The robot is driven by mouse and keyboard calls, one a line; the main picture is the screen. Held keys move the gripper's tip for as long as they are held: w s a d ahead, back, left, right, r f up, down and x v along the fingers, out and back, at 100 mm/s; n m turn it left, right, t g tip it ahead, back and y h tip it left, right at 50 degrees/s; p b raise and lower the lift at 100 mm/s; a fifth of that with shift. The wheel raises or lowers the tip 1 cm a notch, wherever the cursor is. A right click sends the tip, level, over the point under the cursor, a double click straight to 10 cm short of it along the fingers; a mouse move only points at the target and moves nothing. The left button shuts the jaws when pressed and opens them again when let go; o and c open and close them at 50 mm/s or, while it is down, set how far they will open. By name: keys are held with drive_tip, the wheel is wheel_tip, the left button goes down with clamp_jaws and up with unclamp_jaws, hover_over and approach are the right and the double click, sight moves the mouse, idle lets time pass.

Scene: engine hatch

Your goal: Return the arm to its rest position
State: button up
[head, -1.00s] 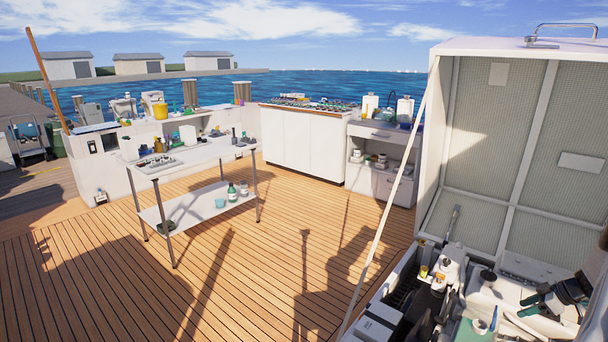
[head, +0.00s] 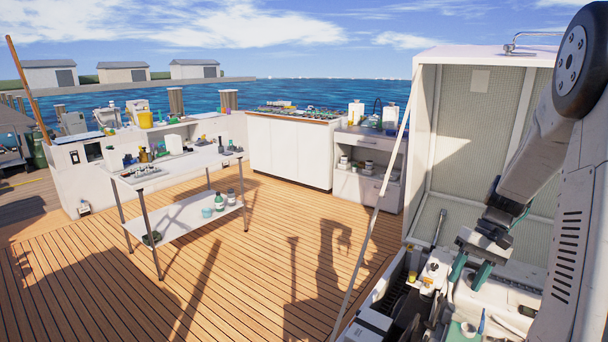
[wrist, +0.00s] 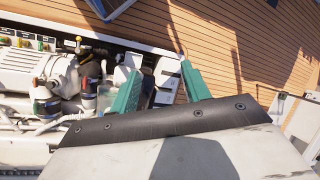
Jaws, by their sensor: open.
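My gripper (head: 470,272) is at the lower right of the head view, above the open engine hatch. Its two green fingers stand apart with nothing held between them. In the wrist view the green fingers (wrist: 164,88) are spread, with engine parts and the hatch edge below them. My arm comes down from the right edge of the head view and hides part of the hatch. The raised hatch lid (head: 466,130) stands open behind the gripper.
A thin prop rod (head: 376,205) slants beside the hatch. White engine parts (head: 437,266) lie under my gripper. A metal work table (head: 180,165) with bottles stands at the left, and a white cabinet (head: 288,152) stands at the back. The wooden deck (head: 230,280) between is largely clear.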

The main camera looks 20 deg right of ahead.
drive_tip(key=s+a+r+n+t+h, duration=0.1)
drive_tip(key=s+a+r, duration=0.4)
drive_tip(key=a, duration=0.3)
drive_tip(key=s+a+r+n+h, duration=0.2)
drive_tip(key=s+a+r, duration=0.3)
drive_tip(key=a, duration=0.4)
drive_tip(key=s+a+r+n+t+h, duration=0.1)
drive_tip(key=s+a+r, duration=0.4)
drive_tip(key=s+a, duration=0.2)
drive_tip(key=shift+s+a+t+h, duration=0.3)
drive_tip(key=shift+a+h, duration=0.1)
drive_tip(key=shift+a, duration=0.85)
